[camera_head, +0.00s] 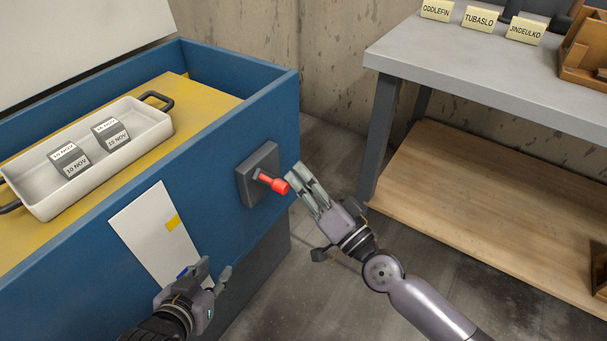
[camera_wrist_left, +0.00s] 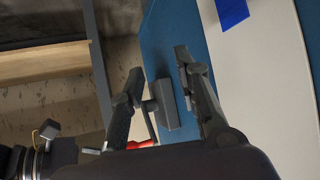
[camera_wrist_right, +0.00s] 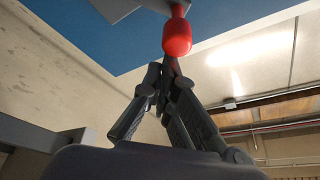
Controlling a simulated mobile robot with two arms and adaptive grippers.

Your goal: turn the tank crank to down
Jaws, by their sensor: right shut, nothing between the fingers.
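The tank (camera_head: 115,208) is a blue open-topped box. Its crank is a grey plate (camera_head: 252,176) on the side with an arm ending in a red handle (camera_head: 280,186) that points right and slightly down. The red handle also shows in the right wrist view (camera_wrist_right: 177,36) and at the lower edge of the left wrist view (camera_wrist_left: 142,144). My right gripper (camera_head: 297,173) is shut and empty, its fingertips right beside the red handle; I cannot tell whether they touch. My left gripper (camera_head: 214,270) is open and empty, low in front of the tank's side.
A white panel (camera_head: 150,238) with yellow and blue marks is on the tank's side. A white tray (camera_head: 42,178) with two labelled grey blocks sits in the tank. A grey-topped table (camera_head: 480,70) with name cards and a wooden lower shelf (camera_head: 480,190) stands right. Floor between is clear.

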